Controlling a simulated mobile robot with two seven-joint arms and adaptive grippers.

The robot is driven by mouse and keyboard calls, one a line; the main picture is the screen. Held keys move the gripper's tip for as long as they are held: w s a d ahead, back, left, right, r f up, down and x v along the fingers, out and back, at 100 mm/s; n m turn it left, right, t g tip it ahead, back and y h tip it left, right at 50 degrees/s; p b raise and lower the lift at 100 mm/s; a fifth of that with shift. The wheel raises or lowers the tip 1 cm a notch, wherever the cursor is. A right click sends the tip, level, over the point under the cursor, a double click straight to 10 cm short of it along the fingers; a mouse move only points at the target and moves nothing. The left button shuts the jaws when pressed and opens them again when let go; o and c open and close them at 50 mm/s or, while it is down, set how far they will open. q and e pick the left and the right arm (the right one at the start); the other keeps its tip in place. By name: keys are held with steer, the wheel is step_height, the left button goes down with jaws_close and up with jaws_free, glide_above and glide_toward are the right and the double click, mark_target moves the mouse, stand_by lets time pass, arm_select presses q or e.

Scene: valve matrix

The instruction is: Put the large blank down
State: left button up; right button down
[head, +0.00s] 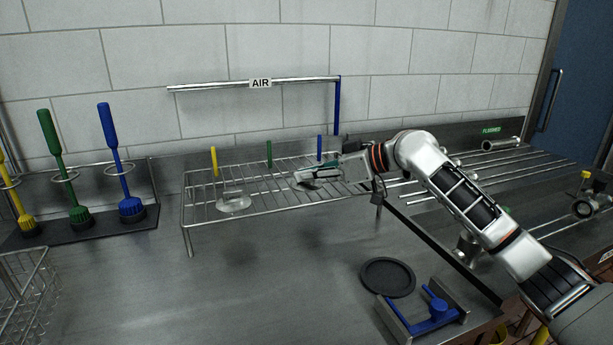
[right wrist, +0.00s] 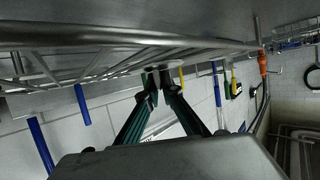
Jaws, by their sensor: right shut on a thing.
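My right gripper (head: 310,174) reaches in from the right over the wire rack (head: 184,222). It is shut on a grey metal disc, the large blank (head: 307,185), which is low at the rack's wires. The gripper hides part of the blank, and I cannot tell whether it touches the wires. In the right wrist view the fingertips (right wrist: 158,78) close close to the rack wires (right wrist: 110,56), which appear upside down. My left gripper is not in view.
Another shiny round metal piece (head: 234,203) sits on the rack to the left. Yellow (head: 214,161), green (head: 269,154) and blue (head: 319,147) posts stand along the rack's back. A black round mat (head: 388,277) and a blue fixture (head: 432,314) lie in front.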

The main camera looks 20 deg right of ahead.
steer(key=shift+r, duration=0.1)
steer(key=c, duration=2.6)
jaws_free()
steer(key=o, duration=0.4)
steer(key=shift+c, duration=0.2)
steer(key=p+v, duration=0.1)
steer(key=v, duration=0.9)
steer(key=shift+s+d+r+p, duration=0.15)
steer(key=shift+s+d+p, duration=0.05)
steer(key=shift+d+p, duration=0.15)
steer(key=shift+s+d+r, duration=0.2)
steer(key=shift+s+d, duration=0.15)
steer(key=shift+s, duration=0.1)
